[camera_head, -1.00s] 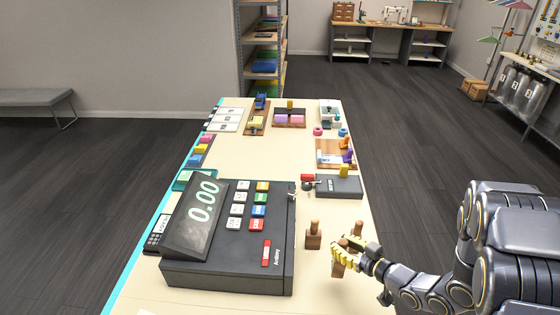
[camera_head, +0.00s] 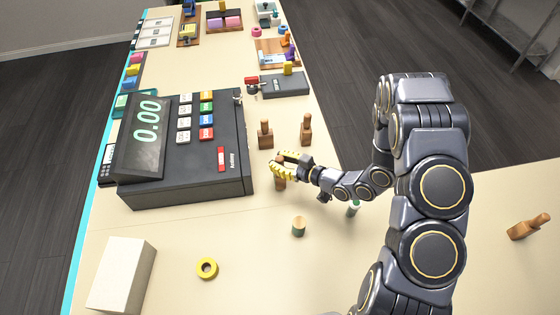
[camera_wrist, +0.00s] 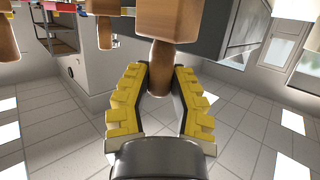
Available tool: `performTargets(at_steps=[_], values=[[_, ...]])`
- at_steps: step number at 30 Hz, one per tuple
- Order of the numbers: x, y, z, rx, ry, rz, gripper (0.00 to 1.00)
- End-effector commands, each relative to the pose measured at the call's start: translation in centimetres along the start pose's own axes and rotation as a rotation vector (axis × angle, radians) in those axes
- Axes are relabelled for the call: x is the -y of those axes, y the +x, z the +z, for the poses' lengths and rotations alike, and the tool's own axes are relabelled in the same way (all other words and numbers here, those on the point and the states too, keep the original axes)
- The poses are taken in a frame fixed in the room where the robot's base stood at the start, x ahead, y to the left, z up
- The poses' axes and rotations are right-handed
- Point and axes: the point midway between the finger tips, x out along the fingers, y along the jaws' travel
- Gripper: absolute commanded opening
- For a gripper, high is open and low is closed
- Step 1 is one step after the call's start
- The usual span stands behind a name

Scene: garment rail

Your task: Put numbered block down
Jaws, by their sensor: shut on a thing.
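My gripper (camera_head: 284,167) has yellow fingers shut around the handle of a wooden stamp-like block (camera_head: 280,184), beside the right front corner of the cash register. In the wrist view the fingers close on the rounded wooden handle (camera_wrist: 162,80), with the square block end (camera_wrist: 172,20) beyond them. No number can be read on it. The block is roughly upright, low over the table (camera_head: 200,227); I cannot tell whether it touches. Two similar wooden blocks stand behind it, one at left (camera_head: 265,136) and one at right (camera_head: 306,132).
The cash register (camera_head: 190,145) is close on the left. A small wood-and-green cylinder (camera_head: 298,227), a glue stick (camera_head: 353,208), a yellow tape roll (camera_head: 207,268) and a white box (camera_head: 122,275) are in front. Another wooden block (camera_head: 527,227) lies at right. Table between is clear.

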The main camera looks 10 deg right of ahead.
Motion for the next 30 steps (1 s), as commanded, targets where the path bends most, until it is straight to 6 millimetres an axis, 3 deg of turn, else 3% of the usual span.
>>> performTargets(at_steps=[13, 14, 15, 16, 27, 30], values=[[0.0, 0.3, 1.1, -0.001, -0.002, 0.001, 0.0], [0.0, 0.3, 1.1, -0.001, -0.002, 0.001, 0.23], [-0.1, 0.3, 1.1, -0.001, -0.003, 0.001, 0.4], [0.0, 0.3, 1.1, -0.001, -0.002, 0.001, 0.44], [-0.1, 0.3, 0.8, -0.001, -0.003, 0.001, 0.44], [-0.1, -0.8, 0.8, 0.002, -0.002, 0.002, 0.44]])
